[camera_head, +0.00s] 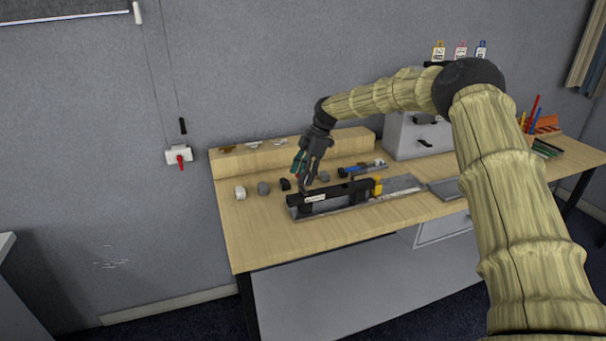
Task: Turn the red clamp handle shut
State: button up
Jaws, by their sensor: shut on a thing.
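A long black clamp fixture (335,196) with a pale label and a yellow block (377,186) at its right end lies on a grey base near the table's front edge. My gripper (304,184) points down at the fixture's left end, with its fingertips close together. It is shut on what seems to be the clamp handle, which the fingers mostly hide.
Small white, grey and black blocks (240,192) lie left of the fixture. A blue tool (362,168) lies behind it. A wooden ledge (270,154) and grey cabinet (418,136) stand at the back. A white wall box (179,154) has a red lever. The table's front left is clear.

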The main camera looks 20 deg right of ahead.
jog(key=shift+f, duration=0.15)
jog(key=o, duration=1)
jog(key=shift+a, duration=0.1)
jog(key=v, duration=1.2)
